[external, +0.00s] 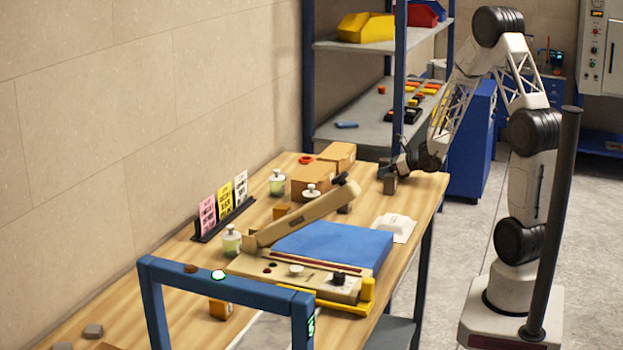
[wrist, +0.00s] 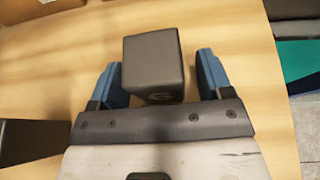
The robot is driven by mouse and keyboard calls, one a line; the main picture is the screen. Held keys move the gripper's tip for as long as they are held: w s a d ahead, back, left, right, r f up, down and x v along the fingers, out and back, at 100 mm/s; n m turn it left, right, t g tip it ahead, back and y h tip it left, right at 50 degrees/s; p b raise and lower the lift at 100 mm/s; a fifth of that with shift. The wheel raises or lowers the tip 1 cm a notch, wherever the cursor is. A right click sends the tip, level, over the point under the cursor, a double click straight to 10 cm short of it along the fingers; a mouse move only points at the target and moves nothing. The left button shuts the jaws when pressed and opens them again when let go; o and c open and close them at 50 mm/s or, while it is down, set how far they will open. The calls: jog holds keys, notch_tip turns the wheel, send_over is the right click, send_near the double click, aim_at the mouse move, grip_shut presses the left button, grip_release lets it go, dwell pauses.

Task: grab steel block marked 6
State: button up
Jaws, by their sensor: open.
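A dark grey steel block (wrist: 152,62) stands on the wooden table between the two blue fingers of my gripper (wrist: 159,72) in the wrist view. A faint mark shows on its near face, but I cannot read the number. My gripper is open, with gaps on both sides of the block. In the external view my gripper (external: 396,167) is low at the table's far right end, with a dark block (external: 390,185) beside it. Another dark block (wrist: 28,138) shows at the lower left of the wrist view, its face unreadable.
Cardboard boxes (external: 313,181) stand to the left of my gripper. A press with a blue pad (external: 335,246) and a raised beige arm sits nearer the camera. A white item (external: 394,228) lies near the table edge. The table's right edge is close to my gripper.

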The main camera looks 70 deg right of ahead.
jog(key=shift+w+f, duration=0.1)
jog(key=shift+w, duration=0.2)
dwell(0.4)
grip_shut()
